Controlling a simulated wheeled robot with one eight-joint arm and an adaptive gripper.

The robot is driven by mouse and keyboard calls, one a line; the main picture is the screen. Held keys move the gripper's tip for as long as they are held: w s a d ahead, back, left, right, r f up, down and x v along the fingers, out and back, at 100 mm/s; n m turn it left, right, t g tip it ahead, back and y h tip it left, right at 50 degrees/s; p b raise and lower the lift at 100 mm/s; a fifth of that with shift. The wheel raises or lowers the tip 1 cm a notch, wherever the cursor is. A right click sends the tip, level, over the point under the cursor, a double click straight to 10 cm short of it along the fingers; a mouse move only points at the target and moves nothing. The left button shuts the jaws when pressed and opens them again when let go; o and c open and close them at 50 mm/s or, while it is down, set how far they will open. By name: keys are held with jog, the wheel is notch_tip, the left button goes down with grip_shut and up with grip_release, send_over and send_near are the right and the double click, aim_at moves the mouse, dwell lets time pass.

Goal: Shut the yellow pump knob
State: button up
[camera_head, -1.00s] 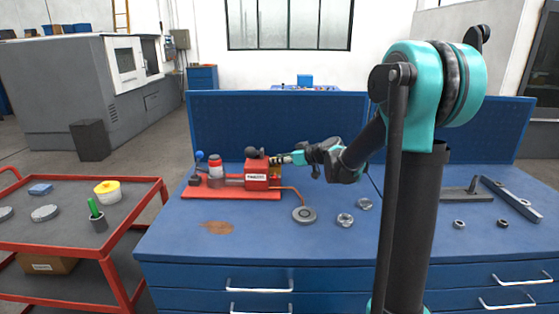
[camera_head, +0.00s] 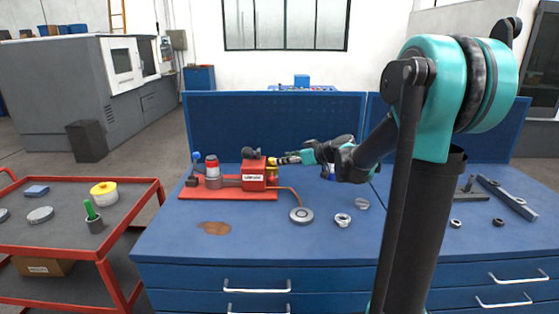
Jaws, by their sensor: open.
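The red pump (camera_head: 253,175) stands on a red base plate on the blue workbench. The yellow knob (camera_head: 272,164) shows as a small yellow spot on the pump's right side, partly behind my gripper. My gripper (camera_head: 281,161) comes in from the right, with its fingertips close beside the knob. It is open. The fingers are small here, and I cannot tell whether they touch the knob or are around it.
A round grey disc (camera_head: 301,215) at the end of a copper pipe and a metal nut (camera_head: 342,219) lie in front of the pump. An orange-brown stain (camera_head: 214,228) marks the bench. A red cart (camera_head: 75,242) stands at the left. The front bench top is mostly clear.

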jog(key=shift+v, duration=1.45)
jog(key=w+a+r+n+g+h, duration=0.1)
jog(key=w+a+n+g, duration=0.1)
jog(key=w+a+r+n+g+h, duration=0.1)
jog(key=w+a+r+n+g, duration=0.1)
jog(key=w+a+r+n+g+h, duration=0.1)
jog(key=w+a+n+g, duration=0.1)
jog(key=w+a, duration=0.1)
jog(key=shift+w+r+h, duration=0.1)
jog(key=shift+r+h, duration=0.2)
jog(key=shift+r, duration=0.1)
notch_tip(320, 180, up, 4)
jog(key=a+n+g+h, duration=0.1)
jog(key=n+h, duration=0.1)
jog(key=h, duration=0.1)
notch_tip(320, 180, up, 6)
jog(key=n+g+h, duration=0.2)
jog(key=h, duration=0.2)
send_over(272, 159)
notch_tip(272, 159, down, 17)
jog(key=shift+w+r, duration=0.1)
jog(key=shift+c, duration=0.4)
